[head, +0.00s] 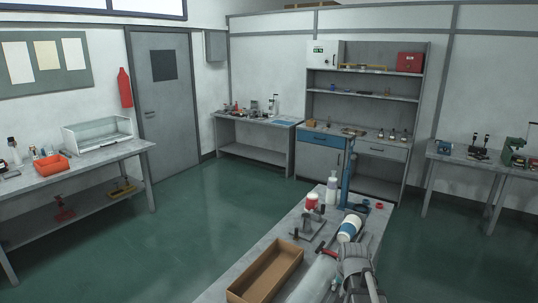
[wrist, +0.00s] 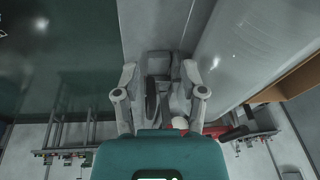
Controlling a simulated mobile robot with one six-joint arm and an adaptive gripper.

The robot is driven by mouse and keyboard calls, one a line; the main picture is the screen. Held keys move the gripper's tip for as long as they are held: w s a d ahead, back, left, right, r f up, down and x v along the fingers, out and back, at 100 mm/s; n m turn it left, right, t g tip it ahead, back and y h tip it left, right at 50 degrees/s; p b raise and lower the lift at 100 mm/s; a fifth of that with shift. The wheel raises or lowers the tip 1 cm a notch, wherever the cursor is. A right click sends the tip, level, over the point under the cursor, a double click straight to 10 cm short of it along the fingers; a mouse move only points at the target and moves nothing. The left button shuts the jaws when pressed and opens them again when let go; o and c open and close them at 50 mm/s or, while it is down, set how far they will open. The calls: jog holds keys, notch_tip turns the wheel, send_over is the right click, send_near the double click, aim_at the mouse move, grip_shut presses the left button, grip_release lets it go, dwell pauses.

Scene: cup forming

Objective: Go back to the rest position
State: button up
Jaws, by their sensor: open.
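My gripper (wrist: 160,72) shows in the wrist view with its two grey fingers spread apart. A dark grey part shows between and beyond the fingers, but I see nothing clasped. In the head view my grey arm (head: 356,272) is at the lower right, over the near end of the workbench (head: 232,284). How the fingers stand cannot be made out there. A large pale smooth surface (wrist: 245,45) lies to the right of the fingers in the wrist view.
The bench holds an open brown box (head: 265,274), a white and blue cylinder (head: 349,229), a red container (head: 312,202), a clear bottle (head: 332,187) and an upright blue post (head: 345,180). The green floor (head: 190,225) to the left is clear.

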jog(key=s+a+n, duration=0.1)
jog(key=s+a, duration=0.1)
jog(key=s, duration=0.1)
jog(key=s+a+f+n+g+b, duration=0.1)
jog(key=s+a+n, duration=0.1)
jog(key=s, duration=0.2)
jog(key=s+a+n+g, duration=0.1)
jog(key=s+a, duration=0.1)
jog(key=s, duration=0.1)
jog(key=shift+s+a+f, duration=0.25)
jog(key=shift+a+f, duration=0.05)
jog(key=shift+a, duration=0.1)
jog(key=shift+s+a+f+n+g+b, duration=0.1)
jog(key=shift+s+a+n+g+b, duration=0.2)
jog(key=shift+s+n, duration=0.2)
dwell(0.7)
jog(key=shift+c, duration=0.3)
